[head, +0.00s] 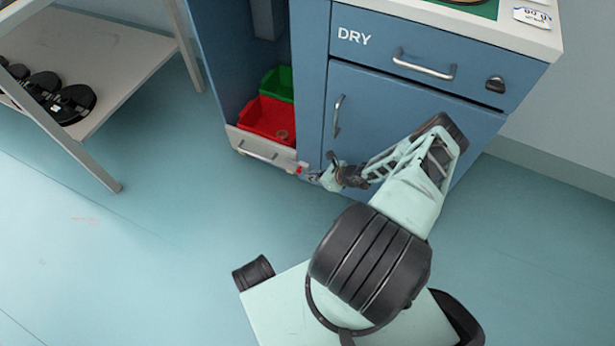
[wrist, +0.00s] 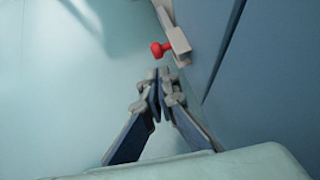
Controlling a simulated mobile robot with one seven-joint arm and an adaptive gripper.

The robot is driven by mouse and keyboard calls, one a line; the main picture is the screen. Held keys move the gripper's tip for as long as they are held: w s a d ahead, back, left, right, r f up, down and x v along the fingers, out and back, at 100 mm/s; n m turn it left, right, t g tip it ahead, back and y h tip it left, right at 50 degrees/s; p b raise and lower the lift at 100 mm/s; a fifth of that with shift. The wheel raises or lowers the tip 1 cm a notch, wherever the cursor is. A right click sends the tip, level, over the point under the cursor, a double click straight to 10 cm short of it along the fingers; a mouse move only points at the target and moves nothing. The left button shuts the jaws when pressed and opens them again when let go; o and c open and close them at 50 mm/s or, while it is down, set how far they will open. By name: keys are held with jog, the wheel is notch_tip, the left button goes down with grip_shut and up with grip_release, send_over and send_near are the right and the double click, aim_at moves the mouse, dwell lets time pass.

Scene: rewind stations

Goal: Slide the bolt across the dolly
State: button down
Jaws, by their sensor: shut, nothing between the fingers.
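The bolt shows as a small red knob (head: 299,170) at the right end of the dolly's pale front (head: 245,144). In the wrist view the red knob (wrist: 160,49) sticks out to the left of a pale bracket (wrist: 178,44). The low dolly stands in the open bay of the blue cabinet. My gripper (head: 308,175) is just right of the knob in the head view. In the wrist view my gripper (wrist: 158,88) is shut and empty, its fingertips a little below the knob with a visible gap. The bolt's far end is hidden.
A red bin (head: 265,118) and a green bin (head: 279,82) sit in the bay. The blue cabinet door (head: 375,110) with its handle (head: 338,116) stands close to my gripper. A rack (head: 110,75) with black reels is at left. The floor in front is clear.

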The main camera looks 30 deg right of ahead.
jog(key=p+v, duration=0.4)
jog(key=v, duration=0.7)
jog(key=shift+d+f, duration=0.15)
jog(key=shift+f, duration=0.15)
jog(key=shift+s, duration=0.1)
